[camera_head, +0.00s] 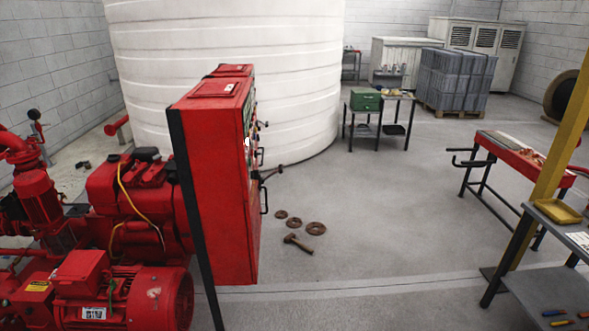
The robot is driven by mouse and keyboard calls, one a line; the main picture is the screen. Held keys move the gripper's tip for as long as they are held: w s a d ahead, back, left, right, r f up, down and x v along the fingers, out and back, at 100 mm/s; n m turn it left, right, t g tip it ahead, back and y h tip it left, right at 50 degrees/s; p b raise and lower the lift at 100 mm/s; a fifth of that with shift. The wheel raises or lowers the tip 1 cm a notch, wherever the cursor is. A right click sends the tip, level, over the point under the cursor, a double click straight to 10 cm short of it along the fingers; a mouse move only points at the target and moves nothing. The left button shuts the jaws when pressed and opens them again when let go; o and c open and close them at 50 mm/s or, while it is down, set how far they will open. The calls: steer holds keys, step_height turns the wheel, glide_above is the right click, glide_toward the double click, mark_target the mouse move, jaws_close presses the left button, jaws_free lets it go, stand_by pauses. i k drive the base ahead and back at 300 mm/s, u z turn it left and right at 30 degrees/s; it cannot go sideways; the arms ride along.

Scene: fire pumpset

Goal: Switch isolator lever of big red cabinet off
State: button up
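The big red cabinet (215,180) stands left of centre, seen mostly from its side. Its front faces right and shows only edge-on. A dark lever-like handle (271,173) sticks out to the right from the front at mid height. Smaller knobs or handles (262,124) also stick out above it. I cannot tell from this angle which of these is the isolator lever or what position it is in. My gripper is not in view.
A red pump and motor set (125,297) fills the lower left. A hammer (298,243) and rusty rings (316,228) lie on the floor right of the cabinet. A red workbench (515,150) and a grey table (560,285) stand at right.

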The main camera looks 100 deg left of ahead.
mark_target(280, 171)
steer(key=u, duration=0.6)
steer(key=k, duration=0.15)
steer(key=z, duration=3.5)
steer(key=k, duration=1)
steer(key=z, duration=5.7)
